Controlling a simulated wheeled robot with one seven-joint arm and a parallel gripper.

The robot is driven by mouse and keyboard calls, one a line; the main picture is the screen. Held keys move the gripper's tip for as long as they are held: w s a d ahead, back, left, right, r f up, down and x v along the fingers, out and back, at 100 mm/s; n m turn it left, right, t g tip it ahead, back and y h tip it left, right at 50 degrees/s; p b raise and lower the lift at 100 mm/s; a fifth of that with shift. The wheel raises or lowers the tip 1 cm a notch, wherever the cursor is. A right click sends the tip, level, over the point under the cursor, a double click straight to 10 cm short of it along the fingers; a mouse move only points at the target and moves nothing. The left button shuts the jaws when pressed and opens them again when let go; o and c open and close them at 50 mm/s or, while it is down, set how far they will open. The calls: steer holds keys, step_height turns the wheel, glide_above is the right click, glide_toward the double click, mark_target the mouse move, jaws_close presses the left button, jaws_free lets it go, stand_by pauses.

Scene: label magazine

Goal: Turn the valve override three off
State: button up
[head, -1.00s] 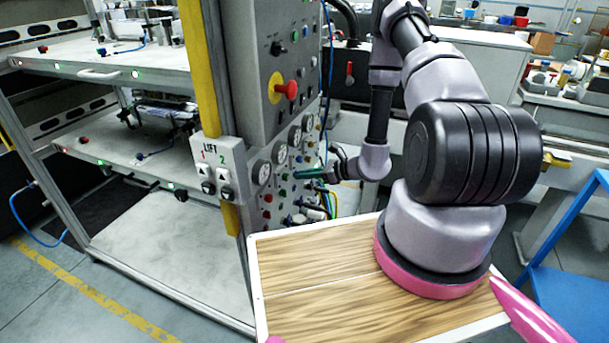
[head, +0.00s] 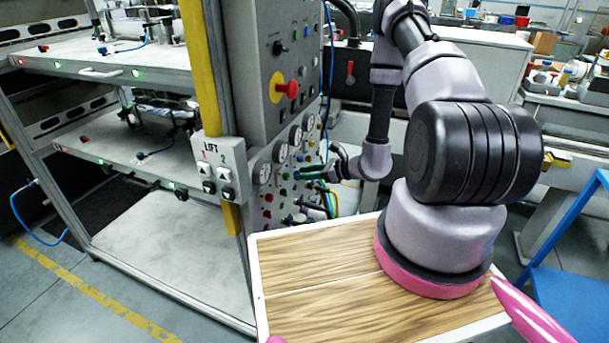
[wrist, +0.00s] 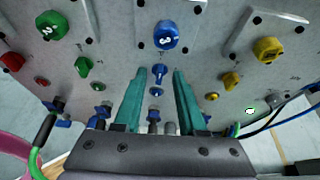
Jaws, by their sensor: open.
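My gripper (head: 306,173) is at the grey valve panel (head: 258,215), below the row of gauges. In the wrist view my gripper (wrist: 160,72) is open, its two teal fingers pointing at the panel. A small blue knob (wrist: 158,69) shows in the gap between the fingertips; I cannot tell whether they touch it. A large blue knob (wrist: 166,36) with a white mark is just beyond them. A large green knob (wrist: 52,25) is at the left and a large yellow knob (wrist: 267,50) at the right. I cannot surely read which is override three.
A smaller green knob (wrist: 83,67), a red knob (wrist: 12,62) and a small yellow knob (wrist: 230,81) are nearby on the panel. Hoses (head: 327,205) hang at its lower right. A red button (head: 288,88) sticks out above. A lift control box (head: 219,168) is at the left.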

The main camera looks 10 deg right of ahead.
steer(key=v, duration=1)
steer(key=shift+s+d, duration=0.15)
steer(key=shift+s, duration=0.15)
steer(key=shift+r, duration=0.1)
steer(key=shift+r, duration=0.1)
steer(key=s+a+r+n+g, duration=0.1)
steer(key=a+r+n+g, duration=0.1)
steer(key=r+n, duration=0.35)
steer(key=s+a+r+n+g, duration=0.1)
steer(key=a+r+n+g, duration=0.1)
steer(key=r, duration=0.7)
steer(key=s+a+r+n+g, duration=0.15)
steer(key=r+n, duration=0.25)
steer(key=r, duration=0.4)
steer(key=s+d+r+n+t+h, duration=0.1)
steer(key=s+r+n+h, duration=0.3)
steer(key=r, duration=0.6)
steer(key=s+d+r+n+t+h, duration=0.2)
steer(key=s+r+n+h, duration=0.3)
steer(key=s+r, duration=0.3)
step_height(320, 180, up, 3)
steer(key=shift+s+r+t, duration=0.25)
steer(key=shift+s+t, duration=0.05)
steer(key=shift+t, duration=0.55)
